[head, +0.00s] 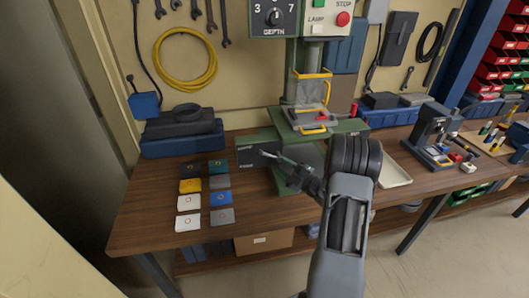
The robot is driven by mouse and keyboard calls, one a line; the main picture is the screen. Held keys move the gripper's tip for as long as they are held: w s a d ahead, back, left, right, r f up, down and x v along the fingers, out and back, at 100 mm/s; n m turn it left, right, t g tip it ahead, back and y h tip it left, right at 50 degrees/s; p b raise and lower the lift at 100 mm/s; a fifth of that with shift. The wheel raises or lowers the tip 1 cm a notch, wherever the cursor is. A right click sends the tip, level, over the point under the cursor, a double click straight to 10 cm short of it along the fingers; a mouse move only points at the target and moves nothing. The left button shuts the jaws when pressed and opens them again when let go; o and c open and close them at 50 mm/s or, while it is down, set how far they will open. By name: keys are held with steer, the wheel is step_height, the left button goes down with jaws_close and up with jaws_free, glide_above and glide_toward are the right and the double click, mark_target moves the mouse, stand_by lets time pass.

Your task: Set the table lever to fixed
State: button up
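The green drill press (271,143) stands on the wooden bench, with a dark label plate (250,158) on the left part of its base. The plate carries two small lines of white lettering, too small to read surely. A thin dark and pale bar shape at the right edge of the plate may be the table lever or one of my fingers; I cannot tell which. My gripper (281,162) reaches in from the right, just in front of the plate. Its fingers overlap this spot, so I cannot tell whether they are open, shut or touching the lever.
Several coloured square cards (189,203) lie on the bench at the left. A blue tray (182,145) with dark parts stands behind them. A yellow-framed guard (311,92) and a beige tray (394,174) are near the press. A smaller dark machine (432,128) stands at the right.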

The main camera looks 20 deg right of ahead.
mark_target(267, 155)
steer(key=p+x, duration=0.2)
steer(key=x, duration=0.7)
steer(key=shift+w, duration=0.1)
jaws_close()
